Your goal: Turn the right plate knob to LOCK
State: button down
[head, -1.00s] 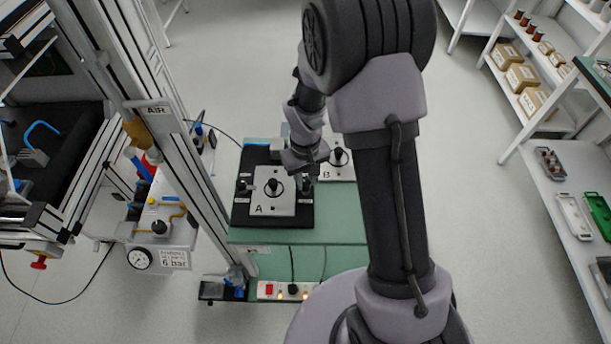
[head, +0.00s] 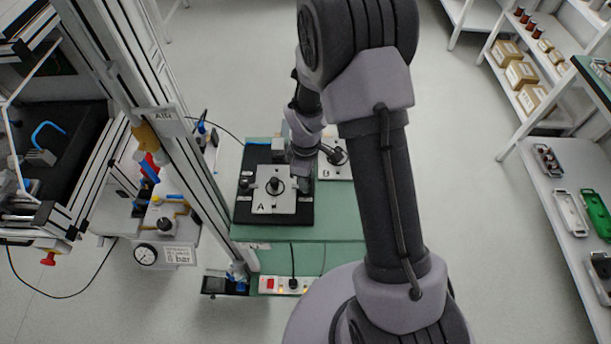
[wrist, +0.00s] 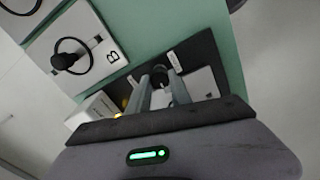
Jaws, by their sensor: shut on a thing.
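The white plate A (head: 268,206) lies on a black base (head: 243,216) on the green bench top. A dark left knob (head: 245,184) stands at its left side and a dark central knob (head: 275,185) on the plate. My gripper (head: 304,180) is down at the right side of plate A, largely covering the right knob in the head view. In the wrist view, the right knob (wrist: 159,70) shows between the fingertips of my gripper (wrist: 161,84), which is shut on it. Two small white labels flank the knob; their words are too small to read.
White plate B (head: 335,172), with a black knob and ring, is close behind and right of my gripper. A metal frame post (head: 185,150) rises left of the bench. A power strip (head: 282,285) is at the front. Shelves stand far right.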

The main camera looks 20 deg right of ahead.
jog(key=shift+n, duration=0.5)
jog(key=c, duration=1.2)
grip_release()
jog(key=shift+o, duration=0.2)
notch_tip(320, 180, up, 18)
jog(key=p, duration=0.5)
jog(key=shift+f, duration=0.25)
